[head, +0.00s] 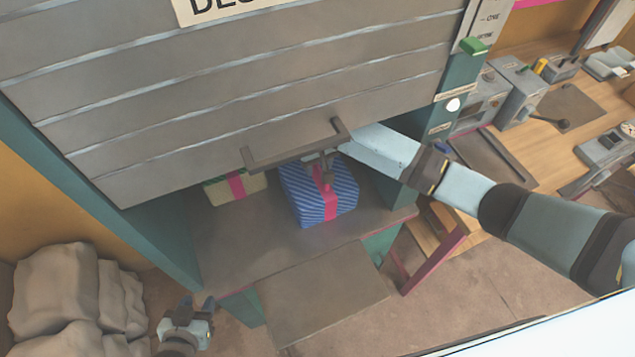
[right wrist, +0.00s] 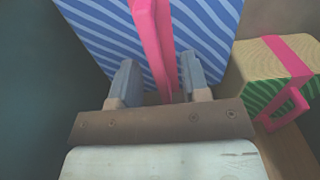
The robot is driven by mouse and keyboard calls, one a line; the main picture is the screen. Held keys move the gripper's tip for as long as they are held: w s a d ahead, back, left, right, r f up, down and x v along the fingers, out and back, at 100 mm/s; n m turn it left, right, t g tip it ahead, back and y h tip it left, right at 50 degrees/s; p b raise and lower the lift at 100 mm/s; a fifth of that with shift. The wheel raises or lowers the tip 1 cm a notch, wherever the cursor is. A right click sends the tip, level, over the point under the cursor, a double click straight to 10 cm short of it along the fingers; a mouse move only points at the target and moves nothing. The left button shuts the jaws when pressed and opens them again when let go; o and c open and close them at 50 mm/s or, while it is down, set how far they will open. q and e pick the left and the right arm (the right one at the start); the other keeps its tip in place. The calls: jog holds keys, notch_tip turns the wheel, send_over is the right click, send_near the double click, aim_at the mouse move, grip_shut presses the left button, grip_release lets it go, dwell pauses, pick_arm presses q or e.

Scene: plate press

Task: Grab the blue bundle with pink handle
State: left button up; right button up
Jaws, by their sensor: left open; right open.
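The blue striped bundle (head: 300,200) with its pink handle (head: 329,202) sits on the grey shelf under the partly raised shutter. My right gripper (head: 322,172) is at the bundle's top, under the shutter's handle bar. In the right wrist view, its open fingers (right wrist: 157,78) stand on either side of the pink handle (right wrist: 152,40), with the blue bundle (right wrist: 95,30) just beyond. Whether the fingers touch the handle cannot be told. My left gripper (head: 198,312) is low at the left, away from the bundle, open and empty.
A tan and green bundle (head: 222,190) with a pink band sits left of the blue one; it also shows in the right wrist view (right wrist: 258,70). The grey shutter (head: 250,80) and its handle bar (head: 295,145) hang close above my right arm. Grey sacks (head: 60,290) lie at lower left.

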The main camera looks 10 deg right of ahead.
jog(key=shift+f, duration=0.7)
grip_shut()
jog(key=shift+w+r, duration=0.1)
jog(key=shift+r, duration=0.05)
dwell(0.7)
